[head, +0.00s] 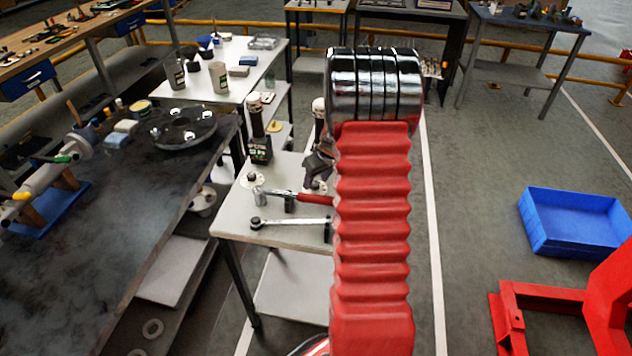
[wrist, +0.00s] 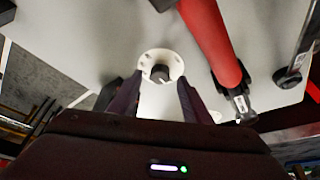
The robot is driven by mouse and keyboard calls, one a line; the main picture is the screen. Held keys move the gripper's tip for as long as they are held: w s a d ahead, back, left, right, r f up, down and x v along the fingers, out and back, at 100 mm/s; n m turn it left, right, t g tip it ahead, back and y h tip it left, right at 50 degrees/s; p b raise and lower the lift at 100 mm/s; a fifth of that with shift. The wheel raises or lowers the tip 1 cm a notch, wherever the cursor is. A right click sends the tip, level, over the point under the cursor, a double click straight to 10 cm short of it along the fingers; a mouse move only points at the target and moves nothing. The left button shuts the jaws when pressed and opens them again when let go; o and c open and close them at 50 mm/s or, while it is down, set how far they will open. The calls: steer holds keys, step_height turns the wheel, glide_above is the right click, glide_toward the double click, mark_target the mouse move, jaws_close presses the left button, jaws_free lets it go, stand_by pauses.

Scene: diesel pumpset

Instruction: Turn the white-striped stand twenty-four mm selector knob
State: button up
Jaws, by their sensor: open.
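The selector knob (wrist: 160,74) is small and dark with a white stripe and sits in a round white flange (wrist: 150,58) in the wrist view. My gripper (wrist: 159,80) is open, with one dark finger on each side of the knob. I cannot tell whether the fingers touch it.
A red-handled tool (head: 300,195) lies close by on the table; its handle (wrist: 210,40) runs right of the knob. A ratchet wrench (head: 285,222) lies in front. Dark upright cylinders (head: 256,125) stand behind.

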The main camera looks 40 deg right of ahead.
steer(key=shift+x, duration=0.85)
steer(key=shift+s, duration=0.1)
steer(key=shift+c, duration=0.6)
steer(key=c, duration=0.9)
